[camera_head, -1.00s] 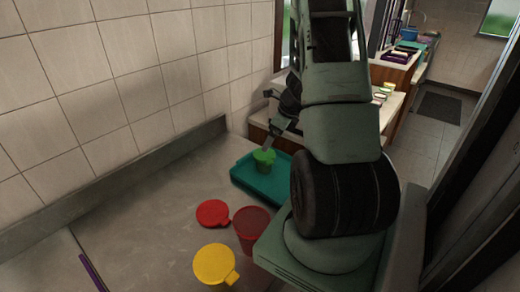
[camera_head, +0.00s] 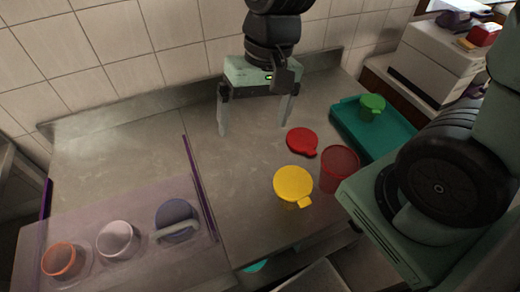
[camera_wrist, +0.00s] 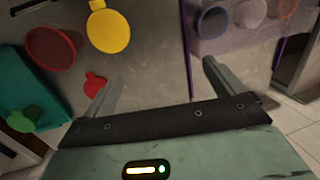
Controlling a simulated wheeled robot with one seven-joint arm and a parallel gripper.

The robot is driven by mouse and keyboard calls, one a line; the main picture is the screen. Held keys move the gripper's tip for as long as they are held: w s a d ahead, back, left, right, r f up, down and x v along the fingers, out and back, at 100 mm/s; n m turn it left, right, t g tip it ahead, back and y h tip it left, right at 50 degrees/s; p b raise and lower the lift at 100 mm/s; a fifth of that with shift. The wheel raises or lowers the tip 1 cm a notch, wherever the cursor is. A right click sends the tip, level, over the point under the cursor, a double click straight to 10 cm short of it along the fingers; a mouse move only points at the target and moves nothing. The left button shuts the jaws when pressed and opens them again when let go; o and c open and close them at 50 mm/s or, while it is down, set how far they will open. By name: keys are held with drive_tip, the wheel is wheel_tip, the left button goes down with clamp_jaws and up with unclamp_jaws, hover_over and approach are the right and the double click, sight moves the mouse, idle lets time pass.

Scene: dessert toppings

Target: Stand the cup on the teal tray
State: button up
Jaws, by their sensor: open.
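The teal tray (camera_head: 350,129) lies at the right of the counter, with a green cup with a green lid (camera_head: 372,105) standing on it. Both also show at the left of the wrist view, tray (camera_wrist: 12,88) and green cup (camera_wrist: 24,119). An open red cup (camera_head: 340,168) stands just left of the tray, beside a loose red lid (camera_head: 302,141). A cup with a yellow lid (camera_head: 293,185) stands left of the red cup. My gripper (camera_head: 253,126) is open and empty above the counter, left of the red lid; its fingers point down, apart from every cup.
A translucent purple-edged container (camera_head: 75,224) at the front left holds an orange cup (camera_head: 61,259), a pale cup (camera_head: 117,239) and a blue-grey cup (camera_head: 177,221). The tiled wall bounds the back. The counter's middle is bare.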

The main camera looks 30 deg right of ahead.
drive_tip(key=s+a+r+n+h, duration=0.1)
drive_tip(key=s+a+n, duration=0.2)
drive_tip(key=s+n, duration=0.5)
drive_tip(key=shift+s+a+r+n+h, duration=0.15)
drive_tip(key=shift+s+a+n+h, duration=0.05)
drive_tip(key=shift+a+n+h, duration=0.25)
